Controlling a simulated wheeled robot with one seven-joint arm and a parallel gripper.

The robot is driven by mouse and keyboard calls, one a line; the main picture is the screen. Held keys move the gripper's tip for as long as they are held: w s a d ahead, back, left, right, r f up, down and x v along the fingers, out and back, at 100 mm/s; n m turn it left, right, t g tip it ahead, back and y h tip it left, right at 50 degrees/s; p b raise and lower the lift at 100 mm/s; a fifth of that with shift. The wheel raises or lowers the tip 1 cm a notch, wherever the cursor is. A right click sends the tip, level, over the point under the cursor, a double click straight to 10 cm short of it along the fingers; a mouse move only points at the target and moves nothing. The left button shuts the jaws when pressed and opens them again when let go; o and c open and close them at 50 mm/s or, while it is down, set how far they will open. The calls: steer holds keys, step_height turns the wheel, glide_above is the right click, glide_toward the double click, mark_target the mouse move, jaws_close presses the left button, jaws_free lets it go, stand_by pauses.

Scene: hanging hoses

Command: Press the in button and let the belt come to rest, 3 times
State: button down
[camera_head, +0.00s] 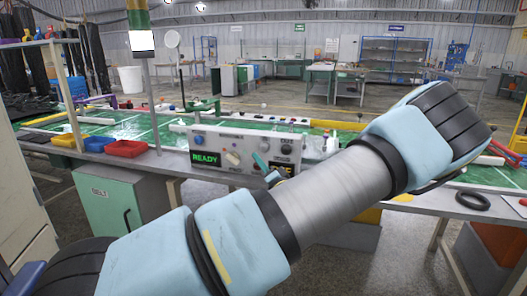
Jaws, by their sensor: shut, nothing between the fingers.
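A dark knob (287,149) is at the upper right. A yellow-lettered display (285,169) below it is partly covered by my arm. The small labels are too blurred to tell which button is "in". The green belt (130,128) runs behind the panel. My gripper is not visible; my arm crosses the foreground.
Red (126,148) and yellow (64,141) trays lie left of the panel. A signal post (141,42) rises behind them. A black ring (473,201) lies on the right bench. A green cabinet (115,205) stands below the bench at left.

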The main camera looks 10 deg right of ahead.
mark_target(265, 152)
steer(key=shift+w+d+b, duration=0.15)
steer(key=shift+w+d, duration=0.25)
steer(key=shift+w, duration=0.3)
steer(key=shift+w+d+b, duration=0.1)
steer(key=shift+w+d, duration=0.3)
steer(key=shift+w, duration=0.35)
steer(key=shift+w+d+b, duration=0.15)
steer(key=shift+w+d, duration=0.25)
steer(key=shift+w, duration=0.3)
stand_by(0.4)
steer(key=shift+w+d, duration=0.2)
steer(key=shift+w, duration=0.15)
steer(key=shift+w+d, duration=0.25)
steer(key=shift+w, duration=0.2)
stand_by(0.7)
stand_by(0.4)
steer(key=shift+s+a, duration=0.45)
steer(key=shift+s, duration=0.4)
steer(key=shift+s+a+p, duration=0.15)
steer(key=shift+s+a, duration=0.25)
steer(key=shift+s, duration=0.3)
steer(key=shift+s+a+p, duration=0.15)
steer(key=shift+s+a, duration=0.3)
steer(key=shift+s, duration=0.3)
steer(key=shift+s+a+p, duration=0.15)
steer(key=shift+s+a, duration=0.25)
steer(key=shift+s, duration=0.3)
stand_by(0.5)
